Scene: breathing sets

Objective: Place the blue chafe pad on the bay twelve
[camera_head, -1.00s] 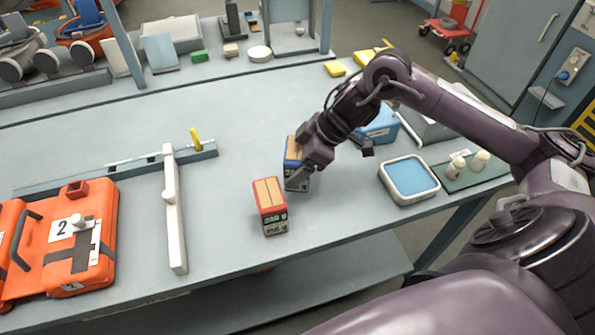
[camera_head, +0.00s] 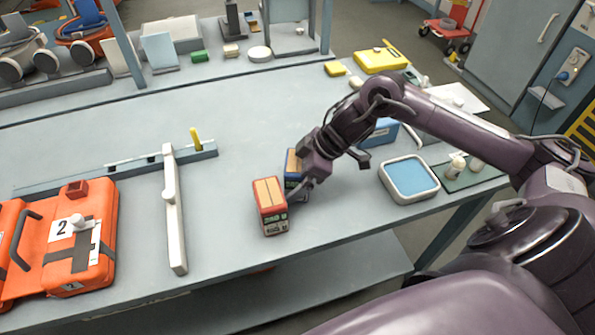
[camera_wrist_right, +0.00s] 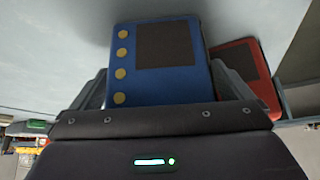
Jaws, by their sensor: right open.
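A blue block (camera_head: 292,166) with a tan top stands on the bench, partly hidden by my right gripper (camera_head: 301,184). In the right wrist view, the blue block (camera_wrist_right: 157,62) shows a dark panel and yellow dots. The open fingers of the right gripper (camera_wrist_right: 165,88) appear to either side of it; contact cannot be told. A white-rimmed square item with a blue face (camera_head: 409,180) lies to the right. I cannot tell which blue thing is the chafe pad. No marking for bay twelve is readable. My left gripper is not in view.
A red block (camera_head: 270,206) stands just left of the gripper, close to the blue one. An orange case (camera_head: 95,215) marked 2 and a white bar (camera_head: 174,220) are at left. A blue box (camera_head: 380,132) is behind my arm. The bench middle is clear.

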